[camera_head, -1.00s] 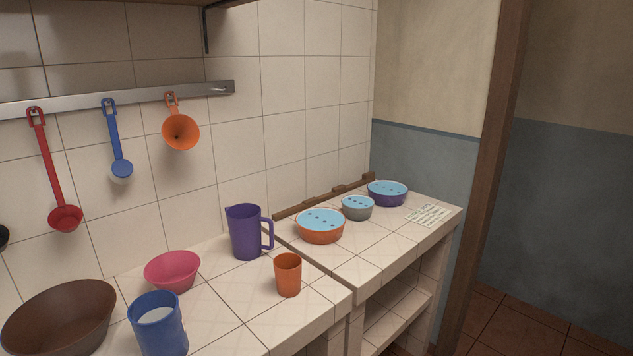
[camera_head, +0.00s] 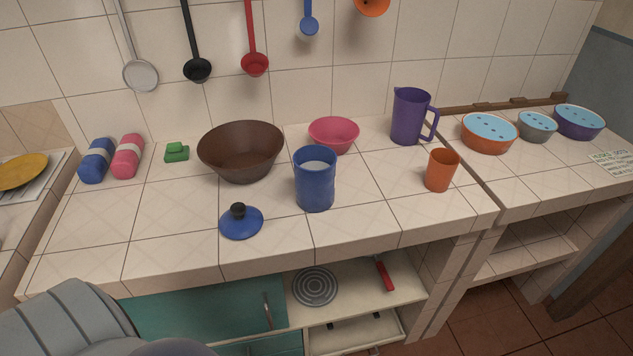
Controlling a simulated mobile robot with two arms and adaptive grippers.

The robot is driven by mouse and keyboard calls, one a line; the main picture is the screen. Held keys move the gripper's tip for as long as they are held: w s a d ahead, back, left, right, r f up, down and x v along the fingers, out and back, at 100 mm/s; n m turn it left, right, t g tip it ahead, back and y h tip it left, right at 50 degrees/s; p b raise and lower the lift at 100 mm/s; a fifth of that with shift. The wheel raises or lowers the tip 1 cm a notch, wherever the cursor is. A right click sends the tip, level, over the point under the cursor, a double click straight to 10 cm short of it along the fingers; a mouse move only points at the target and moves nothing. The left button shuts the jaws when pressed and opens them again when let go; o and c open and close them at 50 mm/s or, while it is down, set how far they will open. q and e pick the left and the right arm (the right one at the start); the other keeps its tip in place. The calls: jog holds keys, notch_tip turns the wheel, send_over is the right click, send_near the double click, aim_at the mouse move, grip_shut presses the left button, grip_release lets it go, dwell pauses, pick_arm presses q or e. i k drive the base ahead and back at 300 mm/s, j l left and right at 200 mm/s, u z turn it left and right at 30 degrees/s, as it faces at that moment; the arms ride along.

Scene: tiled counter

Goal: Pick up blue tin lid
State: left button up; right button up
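The blue tin lid (camera_head: 241,223) lies on the tiled counter near its front edge, with its black knob (camera_head: 238,210) facing up. The blue tin (camera_head: 315,181) stands upright just behind it and to its right, without a lid and with something pale inside. Neither of my grippers shows in this view. A grey rounded part at the bottom left is mine.
A brown bowl (camera_head: 242,153) stands behind the lid, a pink bowl (camera_head: 334,134) behind the tin. A purple jug (camera_head: 411,116) and orange cup (camera_head: 441,169) stand to the right. The counter (camera_head: 161,230) left of the lid is clear. Ladles hang above.

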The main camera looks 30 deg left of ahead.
aim_at(241, 222)
jog(key=u, duration=1.5)
